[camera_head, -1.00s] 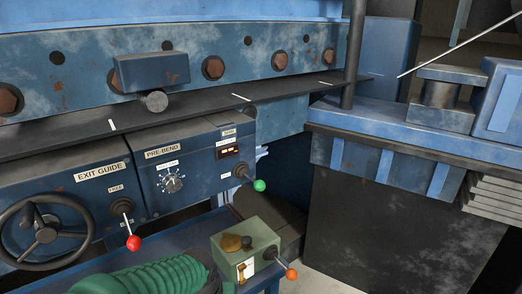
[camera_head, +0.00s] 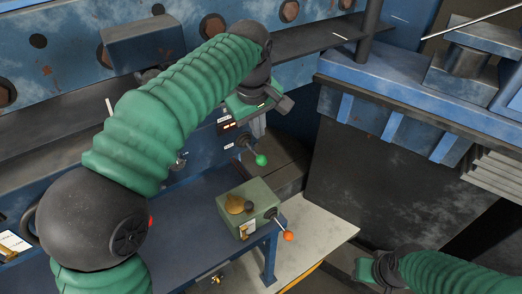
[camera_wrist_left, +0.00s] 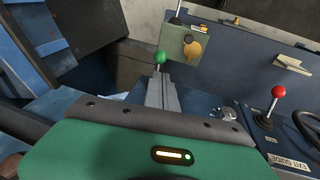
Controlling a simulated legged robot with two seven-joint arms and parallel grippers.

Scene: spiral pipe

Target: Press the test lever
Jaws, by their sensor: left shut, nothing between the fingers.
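No label in view reads "test". One candidate lever, with a green knob (camera_head: 261,160), sticks out of the blue control panel; the knob also shows in the wrist view (camera_wrist_left: 160,57). Another, with an orange knob (camera_head: 288,236), juts from a green box (camera_head: 247,210) on the blue bench. My left gripper (camera_head: 284,103) is above the green knob in the head view. In the wrist view its closed, empty fingers (camera_wrist_left: 162,90) point toward the green knob; contact cannot be told. My right gripper (camera_head: 366,269) is at the lower right, its fingers unclear.
A red-knobbed lever (camera_wrist_left: 278,92) stands by the EXIT GUIDE label; my left arm mostly hides it in the head view. A dark upright post (camera_head: 370,30) and blue machine ledge (camera_head: 410,85) stand to the right. The blue bench (camera_head: 190,215) has bare space left of the box.

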